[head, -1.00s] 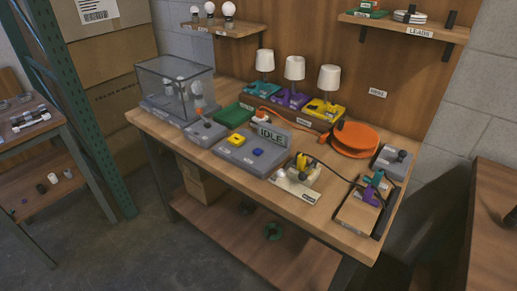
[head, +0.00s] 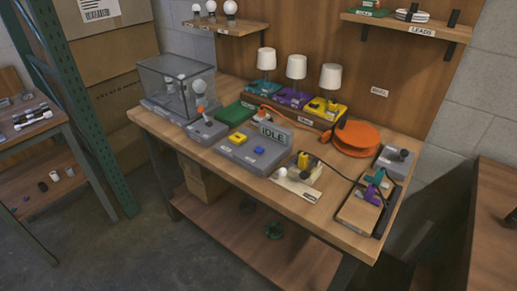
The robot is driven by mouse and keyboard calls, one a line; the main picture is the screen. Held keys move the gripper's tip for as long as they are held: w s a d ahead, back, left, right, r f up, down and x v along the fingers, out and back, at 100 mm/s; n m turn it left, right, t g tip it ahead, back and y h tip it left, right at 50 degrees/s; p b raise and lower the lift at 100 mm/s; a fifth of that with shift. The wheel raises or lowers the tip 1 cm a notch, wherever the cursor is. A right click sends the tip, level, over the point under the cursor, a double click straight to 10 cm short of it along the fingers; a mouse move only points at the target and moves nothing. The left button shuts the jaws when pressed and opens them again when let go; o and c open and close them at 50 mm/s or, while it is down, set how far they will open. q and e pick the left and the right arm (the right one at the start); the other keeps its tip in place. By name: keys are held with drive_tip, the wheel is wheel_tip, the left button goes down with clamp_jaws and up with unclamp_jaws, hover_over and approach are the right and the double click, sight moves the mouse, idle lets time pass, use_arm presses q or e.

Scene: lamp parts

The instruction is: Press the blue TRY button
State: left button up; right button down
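The blue TRY button (head: 259,150) sits on the right part of a grey control box (head: 246,161) on the workbench. A yellow button (head: 238,137) is on the same box, to its left. A display sign (head: 272,133) reading IDLE stands at the back of the box. Neither of my grippers shows in the head view.
On the wooden workbench (head: 218,169) are a clear case (head: 176,88), a lever unit (head: 206,128), three lamps (head: 297,68), an orange cable reel (head: 356,138), a bulb stand (head: 298,179) and a tray (head: 357,212). Shelving stands at left. Grey floor lies in front.

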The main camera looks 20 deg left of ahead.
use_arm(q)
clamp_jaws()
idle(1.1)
